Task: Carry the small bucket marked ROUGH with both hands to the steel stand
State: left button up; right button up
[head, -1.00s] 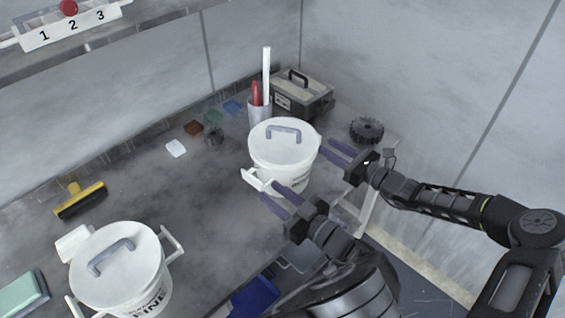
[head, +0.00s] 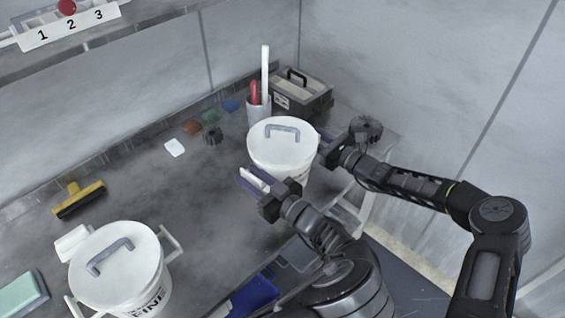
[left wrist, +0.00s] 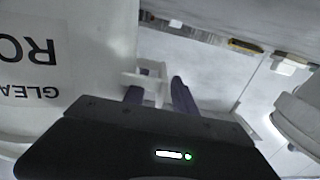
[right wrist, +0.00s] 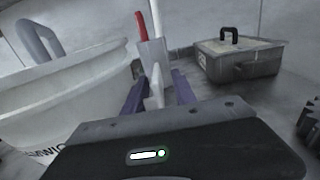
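The small white lidded bucket (head: 281,158) stands on the grey bench in the head view. Its upside-down label beginning "RO" shows in the left wrist view (left wrist: 60,75), and its side and lid handle show in the right wrist view (right wrist: 50,95). My left gripper (head: 252,180) is open, its fingers either side of the bucket's white side handle (left wrist: 150,82). My right gripper (head: 325,144) is open around the opposite side handle (right wrist: 154,80). Gaps show between fingers and handles. I cannot pick out the steel stand.
A second white bucket marked FINE (head: 117,268) stands at front left. A toolbox (head: 303,94), a cup of tools (head: 258,108) and a dark toothed disc (head: 366,129) are close behind and beside the bucket. The bench middle is clear.

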pick_arm(q)
grip_shut()
pick_arm(e)
grip_shut()
jog(key=shift+r, duration=0.1)
dwell(1.0)
